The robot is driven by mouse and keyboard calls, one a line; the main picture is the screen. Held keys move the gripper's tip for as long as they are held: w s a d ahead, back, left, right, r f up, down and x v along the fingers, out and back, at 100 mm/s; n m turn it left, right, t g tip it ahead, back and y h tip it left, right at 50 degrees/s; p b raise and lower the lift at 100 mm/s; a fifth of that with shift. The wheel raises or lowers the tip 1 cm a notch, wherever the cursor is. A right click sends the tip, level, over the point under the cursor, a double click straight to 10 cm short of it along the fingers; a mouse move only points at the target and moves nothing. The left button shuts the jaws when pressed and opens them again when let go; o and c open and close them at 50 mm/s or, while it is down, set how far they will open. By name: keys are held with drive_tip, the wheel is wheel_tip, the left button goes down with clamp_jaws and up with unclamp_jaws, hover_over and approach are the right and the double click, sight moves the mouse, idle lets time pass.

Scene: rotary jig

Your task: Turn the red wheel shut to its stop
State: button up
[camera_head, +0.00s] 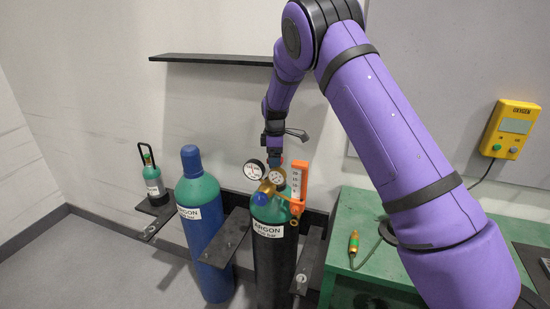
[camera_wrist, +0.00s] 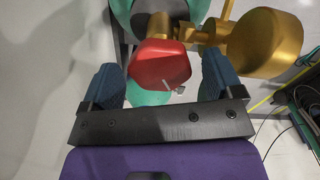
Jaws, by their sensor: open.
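The red wheel (camera_wrist: 160,64) shows in the wrist view, joined to brass valve parts behind it. A small pale mark or pin shows on its lower right face. My gripper (camera_wrist: 159,76) is open, its two blue fingers to the left and right of the wheel with a visible gap on each side. Whether the fingertips reach past the wheel's depth I cannot tell. In the head view my gripper (camera_head: 274,156) points down over the valve of the green-topped argon cylinder (camera_head: 268,252); the wheel is hard to make out there.
Round gauges (camera_head: 254,170) and an orange flowmeter (camera_head: 299,188) crowd the valve. A brass body (camera_wrist: 262,42) sits close right of the wheel. A blue-capped argon cylinder (camera_head: 203,235) stands left. A black shelf (camera_head: 205,58) hangs behind; a green bench (camera_head: 365,225) stands right.

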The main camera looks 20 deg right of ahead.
drive_tip(key=shift+c, duration=0.3)
drive_tip(key=c, duration=0.9)
